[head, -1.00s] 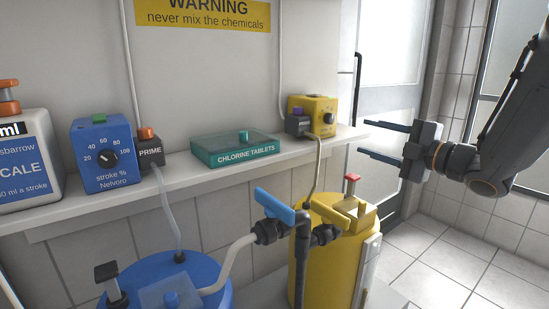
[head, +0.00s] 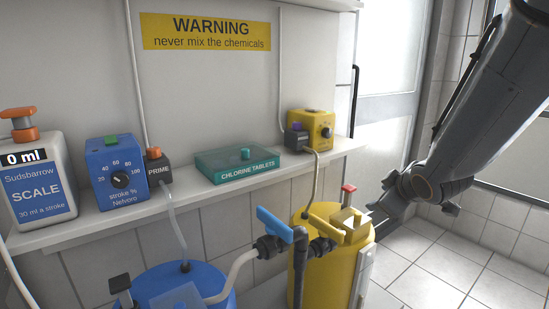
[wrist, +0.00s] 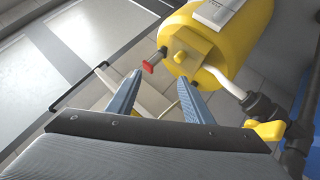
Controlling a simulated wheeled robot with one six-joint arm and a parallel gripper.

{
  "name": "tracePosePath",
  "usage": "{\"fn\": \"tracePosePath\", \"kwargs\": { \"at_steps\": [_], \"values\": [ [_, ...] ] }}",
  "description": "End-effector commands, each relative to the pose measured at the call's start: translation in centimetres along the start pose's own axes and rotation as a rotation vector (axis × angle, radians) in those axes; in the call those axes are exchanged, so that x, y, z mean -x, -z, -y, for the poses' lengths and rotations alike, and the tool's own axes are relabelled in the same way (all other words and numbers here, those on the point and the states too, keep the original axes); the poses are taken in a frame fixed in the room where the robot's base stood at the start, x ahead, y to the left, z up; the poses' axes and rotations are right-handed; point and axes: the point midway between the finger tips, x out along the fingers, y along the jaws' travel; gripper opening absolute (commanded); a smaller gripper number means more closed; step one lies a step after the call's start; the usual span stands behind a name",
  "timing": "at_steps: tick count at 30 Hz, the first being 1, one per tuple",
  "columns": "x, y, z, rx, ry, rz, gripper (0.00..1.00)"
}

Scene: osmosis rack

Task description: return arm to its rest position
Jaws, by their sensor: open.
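My gripper (head: 374,206) is at the right in the head view, beside the yellow drum (head: 327,262) and angled downward to the left. Its fingers are partly hard to make out there. In the wrist view my gripper (wrist: 160,77) shows two blue-grey fingers spread apart with nothing between them. The yellow drum (wrist: 236,45) with its yellow valve block and red knob (wrist: 148,67) lies beyond the fingertips. My arm comes down from the upper right of the head view.
A shelf (head: 90,229) carries the scale bottle (head: 38,190), a blue dosing pump (head: 117,178), the chlorine tablets box (head: 238,164) and a yellow pump (head: 311,125). A blue drum (head: 215,283) and pipes with a blue-handled valve (head: 275,224) stand below. Tiled floor (head: 432,270) is clear at right.

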Motion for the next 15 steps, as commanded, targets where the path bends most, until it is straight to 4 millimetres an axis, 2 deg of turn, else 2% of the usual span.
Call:
{"fn": "tracePosePath", "kwargs": {
  "at_steps": [5,8,12,15],
  "values": [
    [4.7,-4.1,6.7,-0.301,0.135,0.323,0.46],
    [8.3,-6.0,11.1,-0.459,0.211,0.505,0.46],
    [13.4,-7.2,16.3,-0.625,0.300,0.716,0.46],
    [15.9,-7.5,18.6,-0.693,0.341,0.814,0.46]
  ]
}}
